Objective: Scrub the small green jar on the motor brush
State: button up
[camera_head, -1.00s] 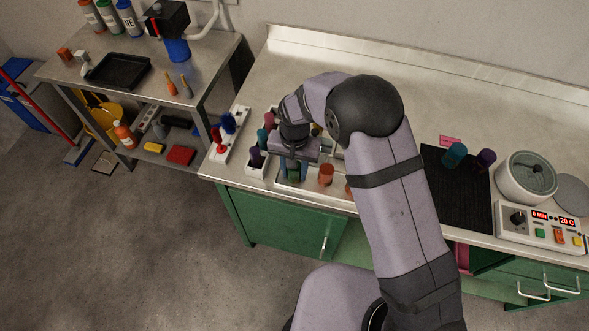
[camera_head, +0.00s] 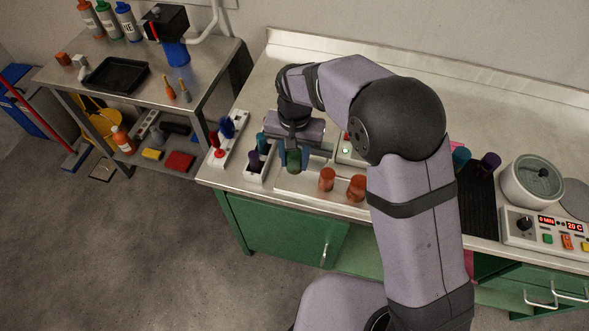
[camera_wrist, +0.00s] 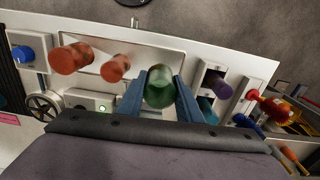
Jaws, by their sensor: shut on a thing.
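My gripper (camera_head: 293,160) is shut on the small green jar (camera_head: 292,162), a finger on each side. The wrist view shows the green jar (camera_wrist: 160,88) upright-looking between the blue fingertips (camera_wrist: 161,92), over or in the pale tray; a gap below cannot be made out. The motor brush unit (camera_head: 229,152) stands left of my gripper on the counter. It has a red brush (camera_head: 214,140) and a blue brush (camera_head: 227,127); both also show at the right of the wrist view, red (camera_wrist: 268,105) and blue (camera_wrist: 243,120).
A white rack with a purple jar (camera_head: 253,160) and a teal jar (camera_head: 262,143) stands between my gripper and the brushes. Two orange jars (camera_head: 327,179) (camera_head: 356,187) stand to the right. A control box (camera_head: 544,232) and round pot (camera_head: 533,180) are at far right.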

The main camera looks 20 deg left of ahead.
notch_tip(320, 180, up, 2)
jog(key=shift+w+r, duration=0.2)
jog(key=w+d+r+p, duration=0.1)
jog(key=w+p, duration=0.2)
jog(key=w, duration=0.2)
jog(key=w+d+r+p, duration=0.1)
jog(key=w+p, duration=0.3)
jog(key=w, duration=0.1)
jog(key=w+d+r+p, duration=0.1)
jog(key=w+p, duration=0.3)
jog(key=w, duration=0.2)
jog(key=shift+w+r, duration=0.1)
jog(key=shift+r, duration=0.05)
jog(key=shift+d, duration=0.1)
jog(key=shift+f+b, duration=0.8)
jog(key=shift+f, duration=0.75)
